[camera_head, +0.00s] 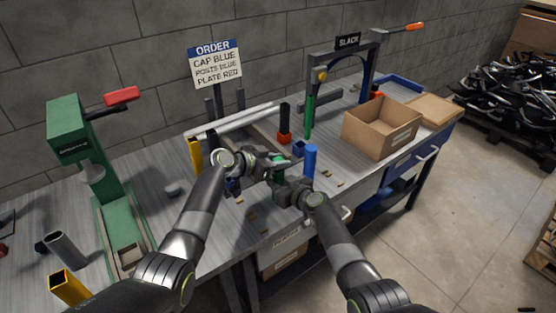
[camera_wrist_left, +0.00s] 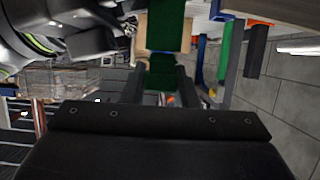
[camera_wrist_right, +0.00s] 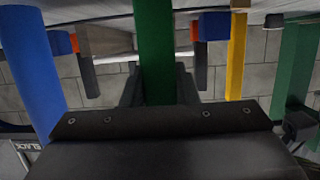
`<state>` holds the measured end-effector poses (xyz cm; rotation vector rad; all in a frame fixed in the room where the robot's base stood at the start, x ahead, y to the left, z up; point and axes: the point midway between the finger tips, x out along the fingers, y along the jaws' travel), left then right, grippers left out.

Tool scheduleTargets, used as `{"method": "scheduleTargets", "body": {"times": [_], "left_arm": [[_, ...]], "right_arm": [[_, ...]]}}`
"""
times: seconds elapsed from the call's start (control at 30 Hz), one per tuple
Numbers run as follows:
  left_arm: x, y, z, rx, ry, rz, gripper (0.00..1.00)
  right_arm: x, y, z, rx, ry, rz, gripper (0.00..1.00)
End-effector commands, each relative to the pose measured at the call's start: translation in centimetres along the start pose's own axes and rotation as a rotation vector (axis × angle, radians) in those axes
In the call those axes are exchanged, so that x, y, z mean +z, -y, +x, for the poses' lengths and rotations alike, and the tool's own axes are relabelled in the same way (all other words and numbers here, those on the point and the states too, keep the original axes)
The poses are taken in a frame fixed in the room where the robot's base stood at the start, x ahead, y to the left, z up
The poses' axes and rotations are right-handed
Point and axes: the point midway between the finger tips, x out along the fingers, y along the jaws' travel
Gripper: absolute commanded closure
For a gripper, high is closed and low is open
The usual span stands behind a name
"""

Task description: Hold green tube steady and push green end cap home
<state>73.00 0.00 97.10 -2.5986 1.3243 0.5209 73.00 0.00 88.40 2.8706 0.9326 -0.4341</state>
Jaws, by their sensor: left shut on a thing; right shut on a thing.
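My left gripper (camera_head: 279,161) is shut on a short green piece, the green end cap (camera_wrist_left: 162,73), shown between its fingers in the left wrist view. The wider green tube (camera_wrist_left: 165,25) lines up with it, with a dark edge between them; I cannot tell whether the cap is fully seated. My right gripper (camera_head: 279,184) is just below the left and shut on the green tube, which runs between its fingers in the right wrist view (camera_wrist_right: 153,45). In the head view the grippers mostly hide both green parts.
A blue tube (camera_head: 310,160) stands close right of the grippers. A yellow post (camera_head: 195,156) stands to the left, a green press (camera_head: 103,190) farther left. Behind are the SLACK frame (camera_head: 368,75), a green post (camera_head: 309,117) and an open cardboard box (camera_head: 381,127). Small pieces lie on the bench.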

Motion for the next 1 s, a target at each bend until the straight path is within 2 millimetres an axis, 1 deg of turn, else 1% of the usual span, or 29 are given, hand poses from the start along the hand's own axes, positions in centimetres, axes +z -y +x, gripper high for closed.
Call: {"method": "scheduleTargets", "body": {"times": [1.0], "left_arm": [[2.1,0.0,0.8,0.001,0.004,-0.002,0.98]], "right_arm": [[0.0,0.0,0.0,-0.001,0.0,0.0,0.98]]}}
